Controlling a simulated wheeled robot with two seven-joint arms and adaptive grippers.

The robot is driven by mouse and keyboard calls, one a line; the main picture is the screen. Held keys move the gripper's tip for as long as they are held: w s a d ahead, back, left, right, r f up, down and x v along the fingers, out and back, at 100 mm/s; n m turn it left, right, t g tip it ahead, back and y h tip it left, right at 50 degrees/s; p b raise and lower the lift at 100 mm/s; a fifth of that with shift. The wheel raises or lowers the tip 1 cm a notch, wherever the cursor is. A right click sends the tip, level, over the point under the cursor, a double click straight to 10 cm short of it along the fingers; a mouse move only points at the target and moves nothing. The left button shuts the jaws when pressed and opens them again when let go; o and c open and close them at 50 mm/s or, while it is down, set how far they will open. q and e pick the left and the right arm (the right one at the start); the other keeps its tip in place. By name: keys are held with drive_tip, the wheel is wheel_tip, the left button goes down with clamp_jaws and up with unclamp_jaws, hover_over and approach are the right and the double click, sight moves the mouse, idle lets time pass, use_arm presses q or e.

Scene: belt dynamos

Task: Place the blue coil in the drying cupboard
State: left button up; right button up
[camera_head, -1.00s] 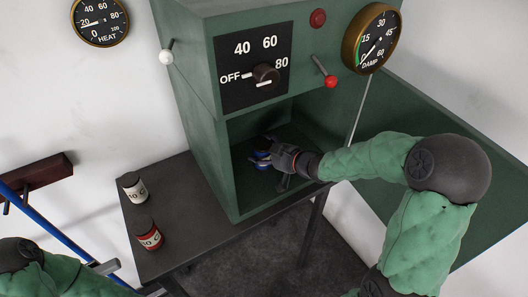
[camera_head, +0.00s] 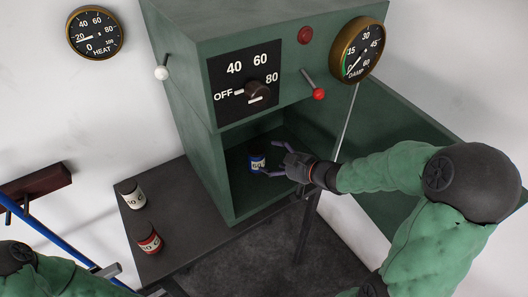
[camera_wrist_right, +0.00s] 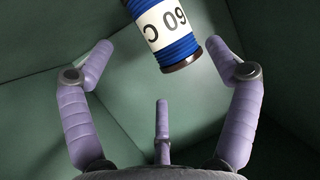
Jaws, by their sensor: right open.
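The blue coil (camera_head: 257,160) stands upright on the floor of the green drying cupboard (camera_head: 217,178), inside its open front. It has dark ends and a white label. In the right wrist view the coil (camera_wrist_right: 180,47) reads "60 C" and sits beyond the fingers at the top. My right gripper (camera_head: 272,158) reaches into the opening from the right. Its purple fingers are spread wide, and the coil is clear of them. The cupboard door (camera_head: 415,130) is swung open to the right. My left arm shows only at the lower left; its gripper is out of view.
A dark-topped coil (camera_head: 132,194) and a red coil (camera_head: 149,239) stand on the dark table (camera_head: 190,222) left of the cupboard.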

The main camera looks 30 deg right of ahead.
drive_tip(key=shift+p+v, duration=0.55)
drive_tip(key=shift+v, duration=1.3)
drive_tip(key=shift+c, duration=0.2)
